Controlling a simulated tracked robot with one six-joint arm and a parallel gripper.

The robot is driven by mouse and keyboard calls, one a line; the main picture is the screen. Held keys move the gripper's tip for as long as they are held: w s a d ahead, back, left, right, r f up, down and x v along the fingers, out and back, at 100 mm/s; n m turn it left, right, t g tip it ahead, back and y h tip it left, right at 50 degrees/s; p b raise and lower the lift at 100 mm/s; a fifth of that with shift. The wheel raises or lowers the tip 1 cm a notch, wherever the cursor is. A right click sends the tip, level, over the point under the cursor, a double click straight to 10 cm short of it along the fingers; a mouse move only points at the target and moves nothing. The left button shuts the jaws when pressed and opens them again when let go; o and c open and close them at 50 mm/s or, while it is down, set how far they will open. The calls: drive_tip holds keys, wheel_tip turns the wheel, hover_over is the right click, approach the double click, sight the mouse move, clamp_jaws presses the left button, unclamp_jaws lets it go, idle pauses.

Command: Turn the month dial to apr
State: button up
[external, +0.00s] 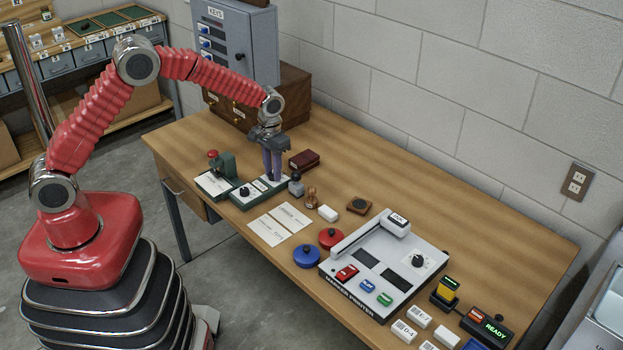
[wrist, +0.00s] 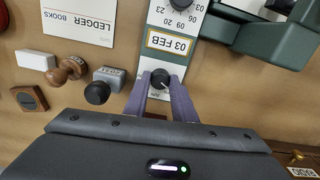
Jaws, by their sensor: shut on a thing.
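The month dial, a black knob (wrist: 161,77), sits on the white face of the dater (wrist: 172,15). My gripper (wrist: 160,86) is shut on this knob, one purple finger on each side. A white pointer mark shows on the knob; the month letters around it are mostly hidden by the fingers. The dater's window (wrist: 168,43) reads 03 FEB. In the external view my gripper (external: 273,176) points straight down at the right end of the green-based dater (external: 262,188), and hides the month dial there. The day dial (external: 244,191) stands at the dater's other end.
A green press with a red knob (external: 222,168) stands left of the dater. A grey stamp (external: 296,185), a wooden stamp (external: 311,198) and a dark red box (external: 304,160) are close to my gripper. Cards (external: 280,222) lie in front; a marker printer (external: 385,265) is farther right.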

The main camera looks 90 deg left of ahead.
drive_tip(key=shift+m, duration=2.2)
drive_tip(key=o, duration=1.1)
drive_tip(key=shift+c, duration=0.2)
drive_tip(key=shift+r, duration=0.15)
wheel_tip(320, 180, up, 14)
drive_tip(key=shift+f, duration=0.25)
drive_tip(key=shift+w, duration=0.1)
